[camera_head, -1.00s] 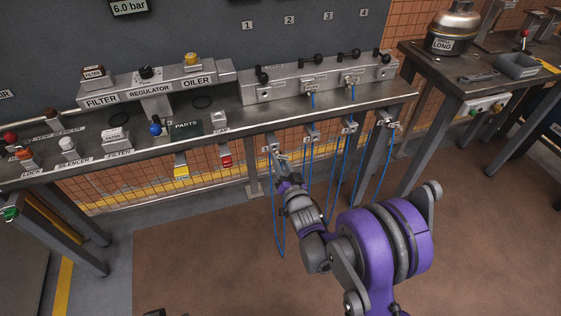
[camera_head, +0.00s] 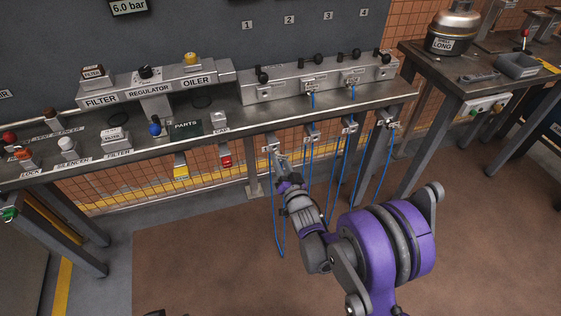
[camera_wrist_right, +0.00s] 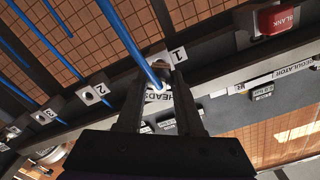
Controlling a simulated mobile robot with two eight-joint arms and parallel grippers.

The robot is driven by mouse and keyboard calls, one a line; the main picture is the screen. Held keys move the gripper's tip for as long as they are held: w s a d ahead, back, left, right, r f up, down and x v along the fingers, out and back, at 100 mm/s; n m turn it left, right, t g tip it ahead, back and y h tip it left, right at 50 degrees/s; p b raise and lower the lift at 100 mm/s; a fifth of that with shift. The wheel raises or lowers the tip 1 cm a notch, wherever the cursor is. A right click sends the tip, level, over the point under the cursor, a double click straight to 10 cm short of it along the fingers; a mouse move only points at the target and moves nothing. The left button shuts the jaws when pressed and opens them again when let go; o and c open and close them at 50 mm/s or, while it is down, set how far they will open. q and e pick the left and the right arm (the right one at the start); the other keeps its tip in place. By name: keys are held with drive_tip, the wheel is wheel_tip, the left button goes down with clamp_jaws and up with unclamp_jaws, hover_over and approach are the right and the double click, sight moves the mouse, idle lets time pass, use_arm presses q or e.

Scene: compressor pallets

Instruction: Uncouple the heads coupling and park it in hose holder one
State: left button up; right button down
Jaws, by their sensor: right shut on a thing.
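My right gripper (camera_head: 279,156) is at the bench's front edge, at hose holder one (camera_head: 268,149). It is shut on the heads coupling (camera_wrist_right: 158,95), a small pale piece with a blue hose, between the fingers in the right wrist view. The holder's plate marked 1 (camera_wrist_right: 177,55) is just beyond the fingertips there. The fingers hide whether the coupling sits fully in the holder. The blue hose (camera_head: 273,205) hangs below the gripper in the head view. My left gripper is not in view.
Holders two (camera_head: 312,132), three (camera_head: 350,124) and four (camera_head: 388,119) line the bench edge to the right, with blue hoses hanging nearby. A red blank block (camera_head: 225,159) hangs to the left. The outlet manifold (camera_head: 320,80) stands on the bench above.

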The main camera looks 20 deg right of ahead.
drive_tip(key=shift+w, duration=1.25)
drive_tip(key=shift+c, duration=2.3)
unclamp_jaws()
drive_tip(key=s, duration=1)
drive_tip(key=shift+s+d, duration=0.15)
drive_tip(key=shift+s, duration=0.25)
